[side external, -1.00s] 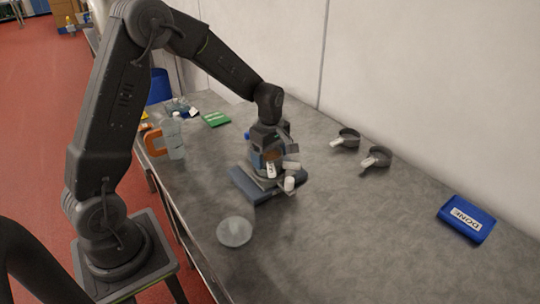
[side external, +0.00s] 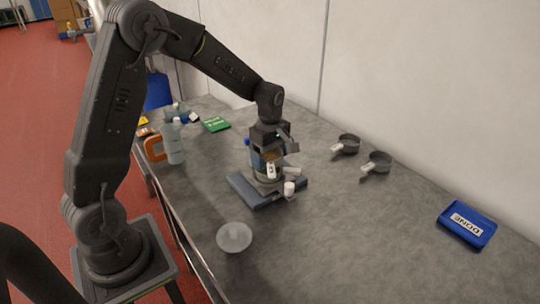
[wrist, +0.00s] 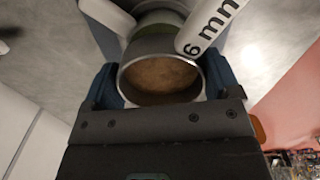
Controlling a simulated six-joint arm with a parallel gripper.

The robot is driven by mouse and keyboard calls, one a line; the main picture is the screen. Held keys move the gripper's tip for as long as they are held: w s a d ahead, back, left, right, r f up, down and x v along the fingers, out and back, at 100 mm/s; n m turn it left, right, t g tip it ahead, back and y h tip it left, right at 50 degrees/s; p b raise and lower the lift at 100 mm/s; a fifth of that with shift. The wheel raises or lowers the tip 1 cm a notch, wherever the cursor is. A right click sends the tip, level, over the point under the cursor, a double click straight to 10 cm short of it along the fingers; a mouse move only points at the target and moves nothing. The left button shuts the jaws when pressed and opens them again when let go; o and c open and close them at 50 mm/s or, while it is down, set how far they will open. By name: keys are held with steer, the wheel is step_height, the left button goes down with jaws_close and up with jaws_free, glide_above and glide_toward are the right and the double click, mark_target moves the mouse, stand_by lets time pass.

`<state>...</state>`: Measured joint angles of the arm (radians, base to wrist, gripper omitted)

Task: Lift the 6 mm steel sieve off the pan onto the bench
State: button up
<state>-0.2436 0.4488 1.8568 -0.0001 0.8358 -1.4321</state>
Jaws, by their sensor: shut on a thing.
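My gripper (side external: 268,152) is above a blue-grey platform (side external: 250,194) on the bench, pointing down. In the wrist view its two blue fingers (wrist: 160,88) are closed on both sides of a grey steel ring, the sieve (wrist: 148,45), with a brown surface inside. A white handle tag reading "6 mm" (wrist: 213,25) sticks out from it, and the tag also shows in the side view (side external: 271,170). Part of the pan stack (side external: 267,186) shows below the gripper. Whether the sieve touches it, I cannot tell.
Two small handled sieves (side external: 347,144) (side external: 377,162) stand at the right rear. A blue "DONE" tray (side external: 467,224) lies at far right. A pale round dish (side external: 234,237) is in front, and a clear bottle (side external: 174,146) is to the left. Bench between platform and tray is clear.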

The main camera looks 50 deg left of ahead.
mark_target(337, 186)
steer(key=shift+r, duration=0.1)
steer(key=shift+r, duration=1.7)
steer(key=shift+w, duration=0.1)
steer(key=w+d+m, duration=0.1)
steer(key=w+m, duration=0.9)
steer(key=m, duration=0.2)
steer(key=shift+w+d+f, duration=0.35)
steer(key=shift+w+f, duration=0.05)
steer(key=w+d+f, duration=0.1)
steer(key=d+f, duration=0.1)
steer(key=d, duration=0.1)
steer(key=w+d+f, duration=0.2)
steer(key=d, duration=0.1)
steer(key=w+d+f, duration=0.1)
steer(key=d+f, duration=0.1)
steer(key=d, duration=0.2)
steer(key=shift+w+f, duration=0.25)
steer(key=shift+f, duration=2.1)
